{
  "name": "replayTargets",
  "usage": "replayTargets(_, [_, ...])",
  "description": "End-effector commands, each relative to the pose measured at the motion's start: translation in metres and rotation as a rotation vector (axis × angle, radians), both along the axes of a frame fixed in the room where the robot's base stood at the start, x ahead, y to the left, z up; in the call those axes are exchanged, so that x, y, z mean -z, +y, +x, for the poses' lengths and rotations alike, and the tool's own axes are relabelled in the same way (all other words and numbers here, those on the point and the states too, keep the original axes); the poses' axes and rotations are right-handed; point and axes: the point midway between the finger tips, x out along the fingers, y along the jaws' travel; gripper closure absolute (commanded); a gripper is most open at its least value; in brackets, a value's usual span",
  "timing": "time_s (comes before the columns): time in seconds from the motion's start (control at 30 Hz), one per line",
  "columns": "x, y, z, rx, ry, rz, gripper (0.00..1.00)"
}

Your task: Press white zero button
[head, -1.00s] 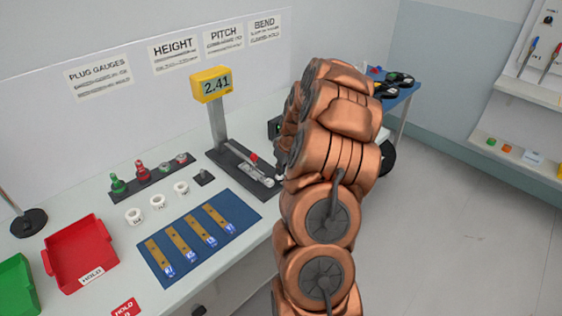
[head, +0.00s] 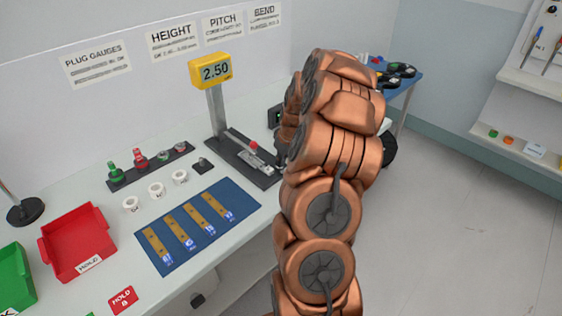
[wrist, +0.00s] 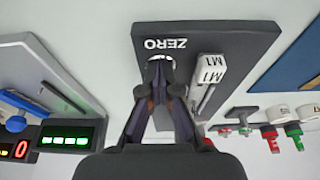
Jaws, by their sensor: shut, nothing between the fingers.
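The height gauge has a dark base (head: 228,155) on the bench and a yellow display head (head: 211,70) reading 2.50. In the wrist view its dark base (wrist: 225,38) carries an upside-down ZERO label. The white zero button (wrist: 157,58) shows beside that label, partly hidden by my fingertips. My gripper (wrist: 160,78) is shut and empty, its fingertips at the button. I cannot tell whether they touch it. A white block marked M1 (wrist: 208,69) sits next to my fingers. In the head view my arm hides most of the gripper.
A blue mat (head: 198,226) with several brass strips lies in front of the gauge. White rings, plug gauges, a red tray (head: 75,241) and a green tray (head: 14,279) stand left. A lit green display (wrist: 66,136) is beside my gripper.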

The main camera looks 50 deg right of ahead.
Motion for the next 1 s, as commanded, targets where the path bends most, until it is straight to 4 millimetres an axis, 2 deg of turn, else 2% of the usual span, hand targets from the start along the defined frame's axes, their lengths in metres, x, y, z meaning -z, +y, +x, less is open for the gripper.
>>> replayTargets(0.03, [0.005, 0.002, -0.002, -0.002, 0.008, 0.007, 1.0])
replayTargets(0.2, [0.005, 0.002, -0.002, -0.003, 0.01, 0.008, 1.0])
replayTargets(0.37, [-0.006, 0.003, -0.001, -0.005, 0.007, 0.005, 1.0])
replayTargets(0.57, [-0.043, 0.002, 0.001, -0.004, -0.003, -0.002, 1.0])
replayTargets(1.0, [-0.117, 0.002, -0.022, -0.004, -0.003, -0.003, 1.0])
